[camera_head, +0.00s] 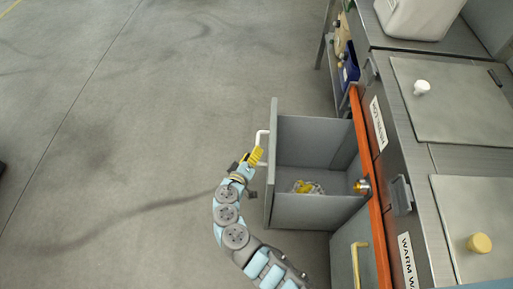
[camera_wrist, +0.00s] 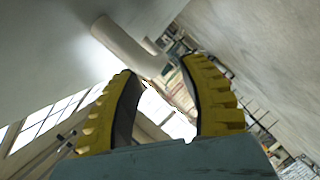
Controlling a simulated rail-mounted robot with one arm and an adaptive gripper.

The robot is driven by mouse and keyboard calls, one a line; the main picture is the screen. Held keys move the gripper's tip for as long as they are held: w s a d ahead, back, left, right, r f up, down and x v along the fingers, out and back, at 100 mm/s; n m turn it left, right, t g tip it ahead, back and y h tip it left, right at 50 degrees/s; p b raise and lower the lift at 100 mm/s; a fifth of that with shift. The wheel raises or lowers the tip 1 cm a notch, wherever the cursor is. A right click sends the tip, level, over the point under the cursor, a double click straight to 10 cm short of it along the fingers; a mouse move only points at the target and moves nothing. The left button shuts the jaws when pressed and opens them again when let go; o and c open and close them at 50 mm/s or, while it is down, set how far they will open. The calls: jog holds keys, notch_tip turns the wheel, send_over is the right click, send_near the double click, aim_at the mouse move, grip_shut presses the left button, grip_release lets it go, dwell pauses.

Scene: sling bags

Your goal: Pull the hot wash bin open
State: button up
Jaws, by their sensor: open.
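The hot wash bin (camera_head: 315,137) is a grey drawer standing well out from the counter, beside the HOT WASH label (camera_head: 378,124). Its inside is visible, with a small yellow and white crumpled item (camera_head: 308,187) at the bottom. Its pale bar handle (camera_head: 261,138) is on the front panel, facing left. My gripper (camera_head: 256,157) has yellow fingers and is open at the handle's near part. In the wrist view, the handle (camera_wrist: 126,46) runs just past the tips of my open gripper (camera_wrist: 158,69). I cannot tell whether they touch.
The warm wash bin's yellow handle (camera_head: 356,262) is nearer, below the orange counter edge (camera_head: 375,213). A round metal knob (camera_head: 362,186) sits on that edge. Shelves with bottles (camera_head: 348,68) are beyond the bin. The floor (camera_head: 120,130) to the left is clear.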

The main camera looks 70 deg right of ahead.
jog(key=v, duration=0.7)
jog(key=shift+a, duration=0.45)
